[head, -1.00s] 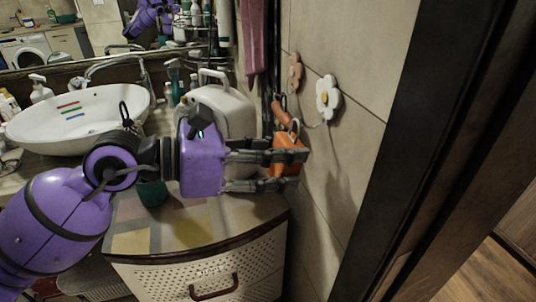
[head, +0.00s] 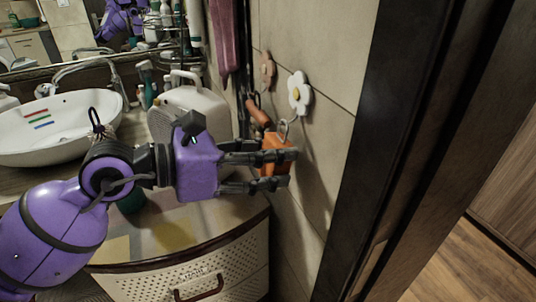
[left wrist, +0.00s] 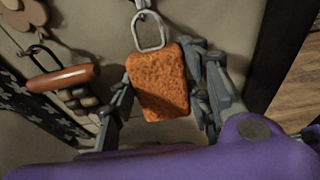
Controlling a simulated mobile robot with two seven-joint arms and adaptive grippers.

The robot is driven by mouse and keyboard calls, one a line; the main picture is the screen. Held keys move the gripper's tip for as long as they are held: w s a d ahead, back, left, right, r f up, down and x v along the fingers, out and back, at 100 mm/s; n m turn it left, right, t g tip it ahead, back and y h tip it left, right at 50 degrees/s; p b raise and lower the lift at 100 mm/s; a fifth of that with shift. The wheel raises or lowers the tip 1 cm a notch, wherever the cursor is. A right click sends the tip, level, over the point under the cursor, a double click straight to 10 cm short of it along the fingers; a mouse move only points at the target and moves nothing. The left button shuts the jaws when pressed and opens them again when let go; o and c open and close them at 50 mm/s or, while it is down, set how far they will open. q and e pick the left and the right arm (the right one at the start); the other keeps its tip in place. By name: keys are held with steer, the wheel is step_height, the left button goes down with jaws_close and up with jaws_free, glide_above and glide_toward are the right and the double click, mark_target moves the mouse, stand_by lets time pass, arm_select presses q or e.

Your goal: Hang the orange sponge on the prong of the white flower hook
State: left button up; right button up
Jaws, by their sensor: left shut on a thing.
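The orange sponge (head: 275,154) is between the fingers of my left gripper (head: 272,168), which is shut on it close to the tiled wall. In the left wrist view the sponge (left wrist: 158,84) hangs upright with a pale metal loop (left wrist: 149,32) at its top. My right gripper is not in view.
A pinkish flower hook (head: 267,71) is on the wall to the left, with a brown-handled item (head: 258,113) below it. A white jug (head: 197,105) stands on the counter behind my left gripper. A dark door frame (head: 385,130) rises at the right.

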arm_select(q)
steer(key=o, duration=1)
steer(key=shift+a, duration=0.1)
